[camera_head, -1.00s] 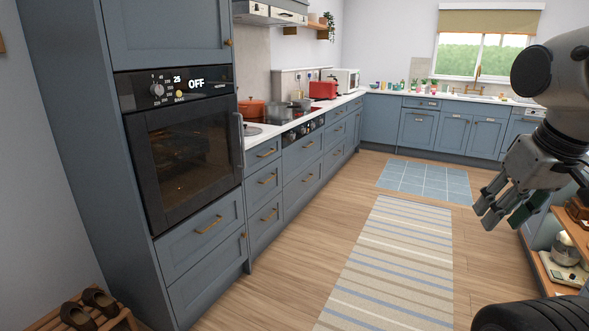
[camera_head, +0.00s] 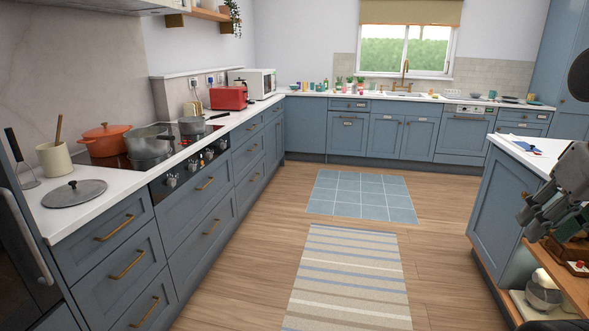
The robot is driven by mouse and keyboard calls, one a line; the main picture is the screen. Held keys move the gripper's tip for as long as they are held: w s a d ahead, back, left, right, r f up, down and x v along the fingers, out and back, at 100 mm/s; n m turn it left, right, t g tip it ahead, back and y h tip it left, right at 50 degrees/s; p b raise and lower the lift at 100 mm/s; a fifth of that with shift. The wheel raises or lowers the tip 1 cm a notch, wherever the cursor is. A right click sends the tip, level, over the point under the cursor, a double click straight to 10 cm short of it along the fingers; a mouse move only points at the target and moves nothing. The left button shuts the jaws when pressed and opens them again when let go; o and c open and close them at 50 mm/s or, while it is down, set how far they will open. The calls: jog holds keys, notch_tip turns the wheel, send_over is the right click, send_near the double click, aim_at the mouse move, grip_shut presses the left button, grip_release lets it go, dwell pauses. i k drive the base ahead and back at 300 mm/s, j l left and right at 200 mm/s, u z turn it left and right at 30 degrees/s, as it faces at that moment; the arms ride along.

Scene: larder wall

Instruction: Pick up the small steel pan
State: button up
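A small steel pan (camera_head: 192,126) with a long handle sits at the back of the black hob, on the left counter. A larger steel pot (camera_head: 149,146) stands in front of it on the same hob. My gripper (camera_head: 540,219) is at the right edge of the view, far from the hob. Its grey fingers look spread and hold nothing that I can see. Part of it is cut off by the frame edge.
An orange pot (camera_head: 105,140), a steel lid (camera_head: 75,193) and a utensil crock (camera_head: 56,158) stand near the hob. A red toaster (camera_head: 229,98) is beyond it. An island (camera_head: 497,197) stands at right. The floor between, with a striped rug (camera_head: 346,280), is clear.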

aim_at(189, 125)
jog(key=i, duration=0.65)
jog(key=i+l+u, duration=0.1)
jog(key=i, duration=0.6)
jog(key=i+l, duration=0.15)
jog(key=i, duration=0.5)
jog(key=i+j+u, duration=0.15)
jog(key=i+u, duration=0.7)
jog(key=i+l+u, duration=0.15)
jog(key=i+u, duration=0.25)
jog(key=i+l+u, duration=0.2)
jog(key=u, duration=0.25)
jog(key=i+l+u, duration=0.3)
jog(key=i, duration=0.2)
